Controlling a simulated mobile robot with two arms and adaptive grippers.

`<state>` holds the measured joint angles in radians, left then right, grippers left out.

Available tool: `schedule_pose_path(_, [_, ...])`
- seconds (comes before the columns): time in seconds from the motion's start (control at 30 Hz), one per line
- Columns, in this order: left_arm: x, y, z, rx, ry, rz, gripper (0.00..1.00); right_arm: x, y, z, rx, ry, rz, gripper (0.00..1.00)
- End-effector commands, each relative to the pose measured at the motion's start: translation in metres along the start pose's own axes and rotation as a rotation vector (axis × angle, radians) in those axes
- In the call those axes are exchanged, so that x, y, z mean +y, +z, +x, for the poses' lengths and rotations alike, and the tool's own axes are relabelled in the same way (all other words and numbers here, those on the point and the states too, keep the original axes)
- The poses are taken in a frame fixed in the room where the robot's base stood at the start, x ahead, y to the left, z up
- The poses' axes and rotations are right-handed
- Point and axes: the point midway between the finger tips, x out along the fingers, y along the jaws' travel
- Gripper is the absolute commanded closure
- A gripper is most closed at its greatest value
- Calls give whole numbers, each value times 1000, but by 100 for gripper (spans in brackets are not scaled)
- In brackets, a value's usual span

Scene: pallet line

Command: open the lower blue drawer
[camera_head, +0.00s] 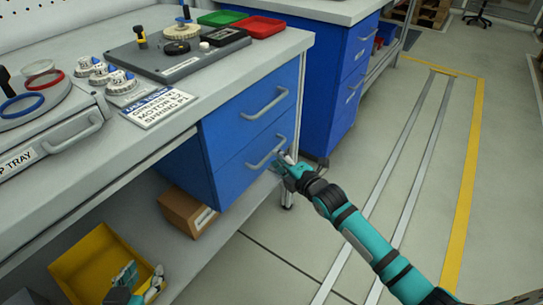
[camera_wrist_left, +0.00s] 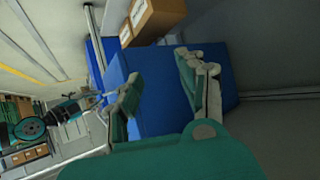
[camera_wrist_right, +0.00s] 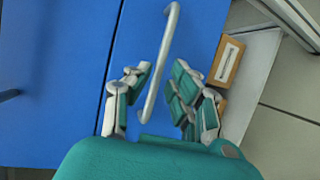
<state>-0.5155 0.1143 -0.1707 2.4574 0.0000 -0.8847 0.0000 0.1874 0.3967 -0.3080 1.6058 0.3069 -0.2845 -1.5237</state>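The lower blue drawer (camera_head: 235,177) sits under the bench, its front flush with the upper drawer (camera_head: 235,125). Its grey bar handle (camera_head: 265,155) also shows in the right wrist view (camera_wrist_right: 168,45). My right gripper (camera_head: 285,166) is at the right end of this handle. In the right wrist view my right gripper (camera_wrist_right: 160,82) is open, with a finger on each side of the bar; I cannot tell whether either touches it. My left gripper (camera_head: 133,283) is low at the left, in front of the yellow bin; in its wrist view (camera_wrist_left: 162,85) its fingers are apart with nothing between them.
A cardboard box (camera_head: 187,211) and a yellow bin (camera_head: 95,262) stand on the low shelf under the bench. A second blue cabinet (camera_head: 325,75) stands behind to the right. The floor (camera_head: 400,165) in front of the drawers is clear apart from my right arm.

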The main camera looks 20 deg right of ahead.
Motion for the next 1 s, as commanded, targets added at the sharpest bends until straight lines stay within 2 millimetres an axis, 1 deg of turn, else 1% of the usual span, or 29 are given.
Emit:
schedule_pose_path(0.03, [2,-8,3,55,4,0,60,-1,0,9,0,2,2,79])
schedule_pose_path(0.2, [6,-41,4,225,13,0,60,-1,0,30,-1,1,2,79])
schedule_pose_path(0.3, [8,-55,2,300,18,0,60,-1,0,38,0,1,1,79])
schedule_pose_path(0.4, [9,-64,0,348,21,-1,60,0,0,44,0,1,1,79])
schedule_pose_path(0.57, [10,-71,-1,383,23,-1,60,0,0,47,0,0,0,79])
schedule_pose_path(0.77, [10,-71,-2,385,23,-1,60,0,0,47,0,0,0,79])
schedule_pose_path(0.8, [10,-71,-2,385,23,-1,60,0,0,47,0,0,0,80])
schedule_pose_path(0.93, [10,-71,-2,384,23,-1,60,0,0,47,0,0,0,97])
schedule_pose_path(0.97, [10,-71,-2,384,23,-1,60,0,0,47,0,0,1,100])
schedule_pose_path(1.0, [10,-71,-2,384,22,-1,60,0,0,47,0,0,0,100])
